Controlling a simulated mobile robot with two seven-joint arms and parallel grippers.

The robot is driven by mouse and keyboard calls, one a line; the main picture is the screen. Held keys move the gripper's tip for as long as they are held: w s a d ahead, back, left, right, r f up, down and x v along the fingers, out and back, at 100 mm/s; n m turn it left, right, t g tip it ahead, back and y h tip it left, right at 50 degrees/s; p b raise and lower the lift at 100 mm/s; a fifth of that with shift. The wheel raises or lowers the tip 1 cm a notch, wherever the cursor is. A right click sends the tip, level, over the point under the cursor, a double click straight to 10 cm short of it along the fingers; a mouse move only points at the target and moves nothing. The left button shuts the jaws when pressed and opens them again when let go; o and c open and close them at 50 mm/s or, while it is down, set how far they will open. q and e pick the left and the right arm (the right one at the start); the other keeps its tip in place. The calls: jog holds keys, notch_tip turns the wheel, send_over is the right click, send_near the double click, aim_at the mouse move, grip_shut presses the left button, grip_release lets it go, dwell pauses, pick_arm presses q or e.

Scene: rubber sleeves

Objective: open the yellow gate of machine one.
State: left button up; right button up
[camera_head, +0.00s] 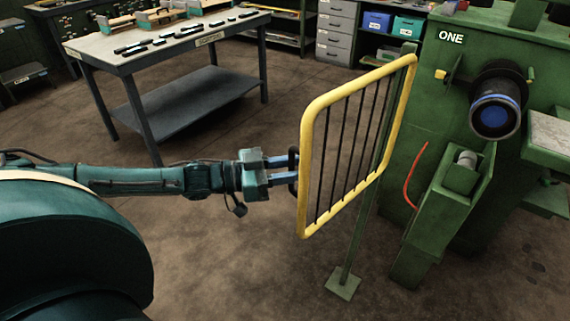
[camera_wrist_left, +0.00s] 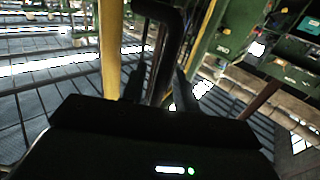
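The yellow gate (camera_head: 308,140) has a yellow tube frame with thin dark upright bars. Its right side is by a green post (camera_head: 363,225) in front of green machine one (camera_head: 455,70), marked ONE. A black handle (camera_head: 293,160) is on the gate's left side. My left gripper (camera_head: 292,172) is at this handle, its fingers apart on either side of it. In the left wrist view the handle (camera_wrist_left: 163,70) stands between the two dark fingers, with the yellow frame (camera_wrist_left: 110,50) just left. Firm contact cannot be made out. My right gripper is out of view.
A grey table (camera_head: 150,55) with tools stands at the back left. Drawers (camera_head: 336,30) and blue and teal bins (camera_head: 377,22) are behind. A red cable (camera_head: 413,180) hangs on the machine. Brown floor is clear left of the gate and in front of it.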

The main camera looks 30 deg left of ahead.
pick_arm(q)
jog(key=v, duration=1.3)
jog(key=shift+s+f, duration=0.1)
jog(key=s+d+f+n+y+p, duration=0.1)
jog(key=s+d+f+y, duration=0.1)
jog(key=d+f, duration=0.65)
jog(key=s+d+f+n+y+p, duration=0.15)
jog(key=d+f, duration=0.35)
jog(key=d, duration=0.7)
jog(key=s+f+n+g+y, duration=0.1)
jog(key=s+f+n+y, duration=0.3)
jog(key=f+y, duration=0.1)
jog(key=shift+d+f+y, duration=0.2)
jog(key=shift+f+y, duration=0.05)
jog(key=shift+y, duration=0.5)
jog(key=shift+w+g, duration=0.1)
jog(key=shift+g, duration=0.2)
